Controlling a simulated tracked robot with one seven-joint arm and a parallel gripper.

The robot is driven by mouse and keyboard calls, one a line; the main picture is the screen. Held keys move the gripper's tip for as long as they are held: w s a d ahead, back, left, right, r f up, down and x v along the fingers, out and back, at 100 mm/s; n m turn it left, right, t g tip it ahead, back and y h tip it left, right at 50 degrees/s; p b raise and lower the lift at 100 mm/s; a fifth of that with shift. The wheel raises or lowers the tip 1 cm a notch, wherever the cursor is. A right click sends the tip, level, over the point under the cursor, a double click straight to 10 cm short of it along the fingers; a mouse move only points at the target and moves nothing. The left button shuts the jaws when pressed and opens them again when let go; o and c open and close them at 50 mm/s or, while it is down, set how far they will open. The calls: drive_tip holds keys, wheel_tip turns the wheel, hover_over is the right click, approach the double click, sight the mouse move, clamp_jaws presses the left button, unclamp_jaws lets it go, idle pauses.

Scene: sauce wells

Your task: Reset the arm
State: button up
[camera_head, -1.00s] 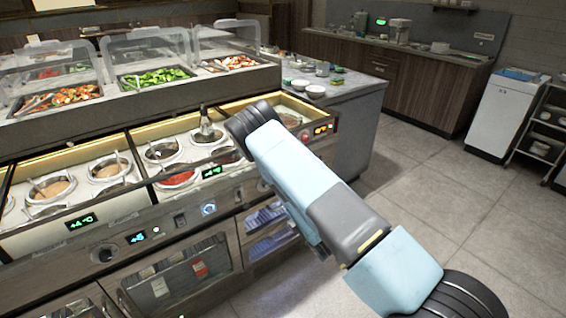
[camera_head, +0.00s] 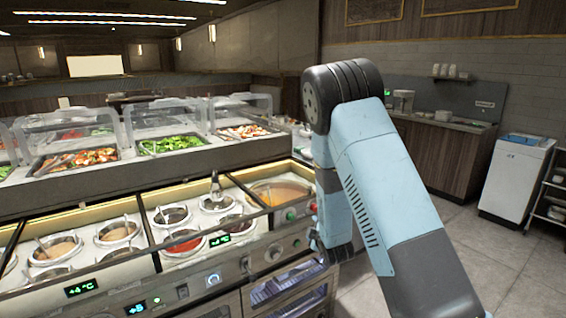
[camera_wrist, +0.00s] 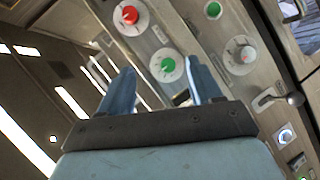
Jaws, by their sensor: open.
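My gripper (camera_wrist: 154,90) shows in the wrist view with its two blue fingers spread apart and nothing between them. It faces the front panel of the sauce counter, where a green knob (camera_wrist: 168,65) and a red knob (camera_wrist: 129,15) lie beyond the fingertips. In the head view my blue and grey arm is bent and raised on the right of the counter. The gripper itself is mostly hidden behind the arm there.
The sauce counter (camera_head: 150,284) with several round wells fills the left. Food trays, including greens (camera_head: 170,144), sit behind glass guards above it. A white cabinet (camera_head: 512,180) stands at the right. The tiled floor (camera_head: 525,270) beside it is clear.

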drive_tip(key=s+d+r+m+g+h, duration=0.1)
drive_tip(key=s+d+r+m, duration=0.25)
drive_tip(key=r, duration=0.35)
drive_tip(key=s+d+r+m+g, duration=0.2)
drive_tip(key=s+r+m, duration=0.1)
drive_tip(key=s+r, duration=0.3)
drive_tip(key=s+d+r+m+g+h, duration=0.1)
drive_tip(key=s+d+r+m, duration=0.2)
drive_tip(key=r, duration=0.5)
drive_tip(key=s+d+r+m+g, duration=0.1)
drive_tip(key=s+r+m, duration=0.1)
drive_tip(key=s, duration=0.7)
drive_tip(key=s+d+r+m+g, duration=0.1)
drive_tip(key=s+r, duration=0.3)
drive_tip(key=s, duration=0.5)
drive_tip(key=s+d+r+m+g, duration=0.2)
drive_tip(key=s+r+m, duration=0.1)
drive_tip(key=s, duration=0.7)
drive_tip(key=shift+r, duration=0.2)
drive_tip(key=shift+c, duration=0.5)
